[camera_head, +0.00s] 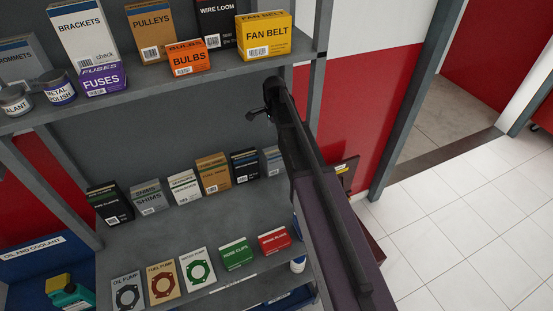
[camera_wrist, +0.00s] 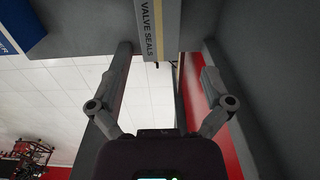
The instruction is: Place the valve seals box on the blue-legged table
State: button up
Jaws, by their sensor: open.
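The valve seals box (camera_wrist: 158,28) shows at the top middle of the wrist view, a grey box with a pale yellow stripe and the words VALVE SEALS. It lies ahead of my open gripper (camera_wrist: 165,60), roughly between the lines of its two fingers, with nothing gripped. In the head view my gripper (camera_head: 262,100) is at the front of the shelf unit, between the upper and middle shelves. A grey box (camera_head: 274,160) stands there at the right end of the middle row; I cannot read its label. No blue-legged table is in view.
The upper shelf (camera_head: 205,73) holds the fan belt box (camera_head: 264,36), bulbs box (camera_head: 189,58) and others. The lower shelf (camera_head: 262,213) holds several boxes, including the shims box (camera_head: 149,197). A grey post (camera_head: 405,100) stands at right. The white tiled floor (camera_head: 465,215) looks clear.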

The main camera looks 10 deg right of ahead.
aim_at(276, 150)
jog(key=shift+d, duration=0.2)
notch_tip(276, 150, down, 3)
jog(key=shift+d+r+b, duration=0.1)
jog(key=shift+r+b, duration=0.1)
jog(key=shift+b, duration=1.05)
notch_tip(276, 150, down, 6)
jog(key=b, duration=0.6)
jog(key=shift+f, duration=0.1)
jog(key=shift+s+f+b, duration=0.1)
jog(key=shift+f+b, duration=2.4)
jog(key=shift+b, duration=0.15)
jog(key=shift+c, duration=0.2)
jog(key=c, duration=1)
